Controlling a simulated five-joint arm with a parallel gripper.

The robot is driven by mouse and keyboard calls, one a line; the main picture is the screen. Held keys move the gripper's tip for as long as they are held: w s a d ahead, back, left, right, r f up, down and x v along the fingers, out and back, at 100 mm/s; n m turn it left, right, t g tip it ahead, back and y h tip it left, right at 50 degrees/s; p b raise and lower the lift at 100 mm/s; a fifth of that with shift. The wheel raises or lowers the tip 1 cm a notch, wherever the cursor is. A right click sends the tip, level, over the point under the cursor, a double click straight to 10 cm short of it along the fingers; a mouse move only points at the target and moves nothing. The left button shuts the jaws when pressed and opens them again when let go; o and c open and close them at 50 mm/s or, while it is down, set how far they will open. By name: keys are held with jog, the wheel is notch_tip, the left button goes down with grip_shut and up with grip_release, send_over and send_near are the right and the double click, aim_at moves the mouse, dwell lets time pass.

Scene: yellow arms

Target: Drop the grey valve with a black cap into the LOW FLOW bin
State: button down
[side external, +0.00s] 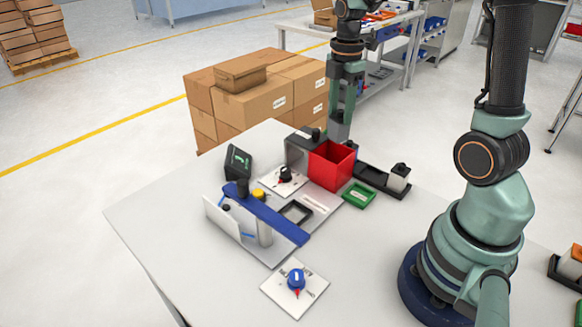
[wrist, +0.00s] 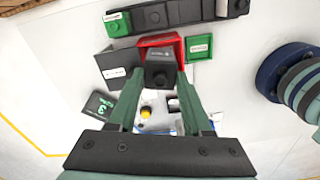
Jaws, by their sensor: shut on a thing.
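My gripper (side external: 341,116) is shut on the grey valve with a black cap. In the wrist view the valve (wrist: 161,70) sits between the green fingers, its dark top facing the camera, and overlaps the red bin (wrist: 154,41). In the side view the held valve (side external: 338,130) is raised behind and above the red bin (side external: 332,165). A grey bin (side external: 298,149) stands against the red bin's left side; its white label shows in the wrist view (wrist: 116,72). The bin labels are too small to read, so I cannot tell which is LOW FLOW.
A dark rack (side external: 372,173) behind the bins holds another grey, black-capped valve (side external: 399,175). In front are a blue-bar fixture (side external: 268,212), a dark display (side external: 238,160) and a plate with a blue valve (side external: 295,280).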

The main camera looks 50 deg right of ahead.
jog(key=shift+c, duration=1.3)
grip_release()
notch_tip(320, 180, up, 12)
jog(key=s+a+f+m+t, duration=0.2)
jog(key=s+a+m, duration=0.1)
jog(key=a+m, duration=0.3)
jog(key=s+a+f+m+t, duration=0.2)
jog(key=s+a+m+t, duration=0.1)
jog(key=a+m, duration=0.4)
jog(key=shift+s+a+m+t, duration=0.15)
jog(key=shift+s+m+t, duration=0.2)
jog(key=shift+m, duration=0.65)
